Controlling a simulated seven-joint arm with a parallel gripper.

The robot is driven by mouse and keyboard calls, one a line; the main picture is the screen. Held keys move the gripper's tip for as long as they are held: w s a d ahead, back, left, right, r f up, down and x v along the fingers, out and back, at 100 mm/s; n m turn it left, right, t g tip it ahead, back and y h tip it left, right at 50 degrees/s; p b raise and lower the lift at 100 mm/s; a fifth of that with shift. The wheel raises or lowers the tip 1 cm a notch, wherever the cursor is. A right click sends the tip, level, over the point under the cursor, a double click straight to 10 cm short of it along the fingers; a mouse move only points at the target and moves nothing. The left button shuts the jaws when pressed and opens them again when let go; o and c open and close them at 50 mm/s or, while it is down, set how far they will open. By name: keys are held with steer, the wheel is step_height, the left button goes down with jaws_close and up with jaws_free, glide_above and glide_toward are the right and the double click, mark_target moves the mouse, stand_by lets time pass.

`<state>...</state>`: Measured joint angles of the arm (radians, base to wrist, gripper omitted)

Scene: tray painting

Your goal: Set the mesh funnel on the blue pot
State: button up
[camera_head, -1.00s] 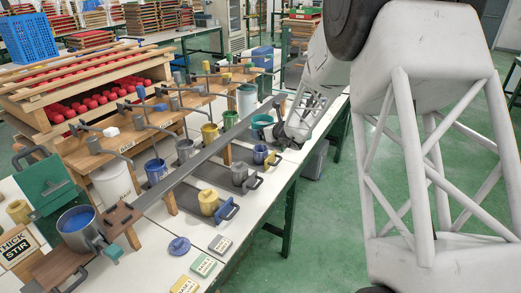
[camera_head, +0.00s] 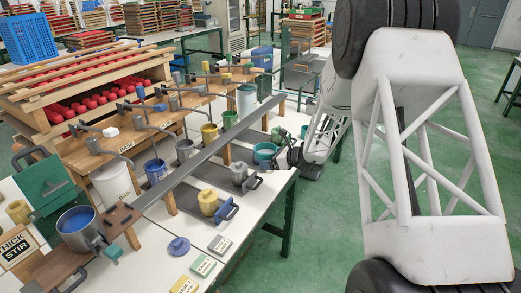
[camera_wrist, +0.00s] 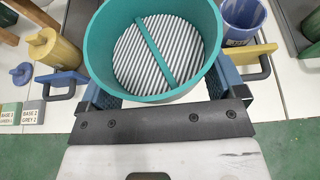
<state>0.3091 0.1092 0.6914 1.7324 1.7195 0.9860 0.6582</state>
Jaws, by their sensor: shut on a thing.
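The mesh funnel is a teal round bowl with a ridged grey mesh floor and a teal bar across it. In the wrist view the mesh funnel (camera_wrist: 150,92) sits between the two blue fingers of my gripper (camera_wrist: 160,88), which is shut on it. In the head view the mesh funnel (camera_head: 265,153) is over the front row of pots, with my gripper (camera_head: 288,156) at its right. The blue pot (camera_wrist: 243,20) stands beside a yellow handle, right of the funnel in the wrist view. In the head view the funnel and gripper hide it.
A grey pot (camera_head: 239,173) and a yellow pot (camera_head: 208,202) stand on dark mats left of the funnel. A green pot (camera_wrist: 312,28) is at the wrist view's right edge. A long grey rail (camera_head: 190,172) crosses behind. A blue lid (camera_head: 178,245) lies on the table.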

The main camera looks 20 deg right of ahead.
steer(key=shift+w, duration=0.15)
steer(key=w+d+f, duration=0.1)
steer(key=w, duration=1.3)
steer(key=shift+w+d+f, duration=0.2)
steer(key=shift+w+d, duration=0.2)
steer(key=shift+w+f, duration=0.2)
steer(key=shift+f, duration=0.7)
steer(key=shift+w+f, duration=0.2)
steer(key=shift+f, duration=0.7)
steer(key=shift+f, duration=0.6)
steer(key=o, duration=0.6)
steer(key=shift+o, duration=0.2)
